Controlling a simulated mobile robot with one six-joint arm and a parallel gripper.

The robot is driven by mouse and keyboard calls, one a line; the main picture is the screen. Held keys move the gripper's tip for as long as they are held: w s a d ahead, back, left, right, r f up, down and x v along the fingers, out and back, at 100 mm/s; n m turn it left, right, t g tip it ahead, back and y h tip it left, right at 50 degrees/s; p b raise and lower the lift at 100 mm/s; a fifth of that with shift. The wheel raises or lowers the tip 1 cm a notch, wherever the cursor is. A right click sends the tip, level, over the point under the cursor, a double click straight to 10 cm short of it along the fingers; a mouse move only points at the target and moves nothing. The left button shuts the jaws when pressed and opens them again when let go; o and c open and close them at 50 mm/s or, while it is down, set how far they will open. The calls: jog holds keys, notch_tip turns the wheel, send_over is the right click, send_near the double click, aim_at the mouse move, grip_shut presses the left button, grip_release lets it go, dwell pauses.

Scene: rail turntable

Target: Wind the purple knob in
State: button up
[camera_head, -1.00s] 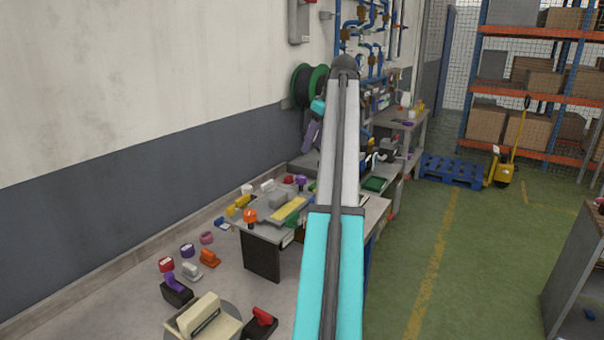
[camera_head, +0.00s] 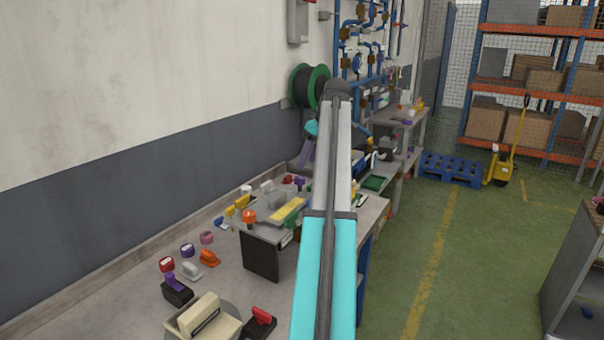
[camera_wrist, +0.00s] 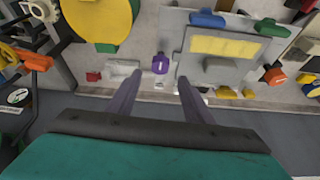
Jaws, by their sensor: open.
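The purple knob (camera_wrist: 160,64) shows in the wrist view with a pale mark on it. It lies just beyond my gripper (camera_wrist: 159,78), near the middle of the gap between the two fingertips. The two grey-purple fingers stand apart, with nothing held between them. I cannot tell from this view how far the tips are from the knob. In the head view, a purple knob (camera_head: 300,181) is on the bench near its back, and part of my gripper (camera_head: 305,152) shows beside my arm. My arm hides part of the bench there.
A grey panel with a yellow strip (camera_wrist: 225,47) is right of the knob. An orange knob (camera_wrist: 275,73) is farther right. A yellow disc (camera_wrist: 97,18) is at upper left. The bench (camera_head: 120,310) holds several other coloured knobs and levers. The green floor (camera_head: 490,270) is open.

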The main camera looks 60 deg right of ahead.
aim_at(300, 177)
jog(key=shift+p+x, duration=0.85)
jog(key=shift+x, duration=2.9)
jog(key=shift+a, duration=0.1)
